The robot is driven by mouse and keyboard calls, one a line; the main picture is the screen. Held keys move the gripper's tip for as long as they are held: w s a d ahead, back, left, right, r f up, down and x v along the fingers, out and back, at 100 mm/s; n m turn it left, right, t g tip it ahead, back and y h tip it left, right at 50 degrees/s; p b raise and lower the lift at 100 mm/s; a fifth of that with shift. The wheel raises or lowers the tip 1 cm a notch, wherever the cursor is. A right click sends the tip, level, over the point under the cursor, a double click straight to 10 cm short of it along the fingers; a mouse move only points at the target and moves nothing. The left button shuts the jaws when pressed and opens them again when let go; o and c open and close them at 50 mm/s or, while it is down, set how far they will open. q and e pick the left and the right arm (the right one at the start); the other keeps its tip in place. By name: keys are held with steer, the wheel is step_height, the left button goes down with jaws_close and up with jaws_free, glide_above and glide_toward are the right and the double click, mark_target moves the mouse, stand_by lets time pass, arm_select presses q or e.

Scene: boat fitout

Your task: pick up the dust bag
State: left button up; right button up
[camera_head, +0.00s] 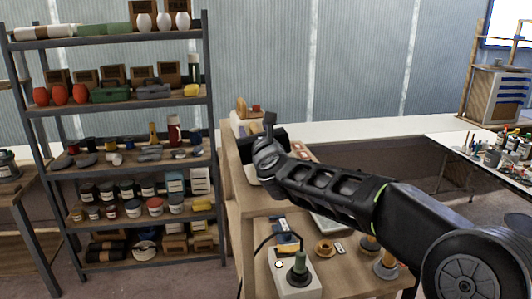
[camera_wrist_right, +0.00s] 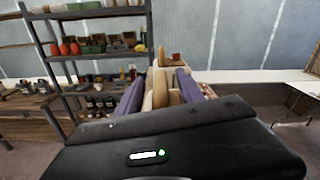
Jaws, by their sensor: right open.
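My right gripper (camera_head: 268,128) reaches over the workbench, seen from behind its arm. In the right wrist view its two bluish fingers (camera_wrist_right: 160,92) stand apart, so it is open. Tan rounded upright shapes (camera_wrist_right: 160,88) show between and beyond the fingers; one may be the dust bag, but I cannot be sure. In the head view a tan upright thing (camera_head: 241,106) stands behind the gripper at the bench's far end, partly hidden. I cannot tell whether the fingers touch anything. My left gripper is not in view.
A metal shelf rack (camera_head: 210,120) with jars, boxes and vases stands left. A white table (camera_head: 455,150) with tools is at right.

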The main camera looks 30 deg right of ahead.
steer(key=shift+s, duration=0.1)
steer(key=shift+c, duration=0.4)
jaws_close()
stand_by(0.3)
stand_by(0.9)
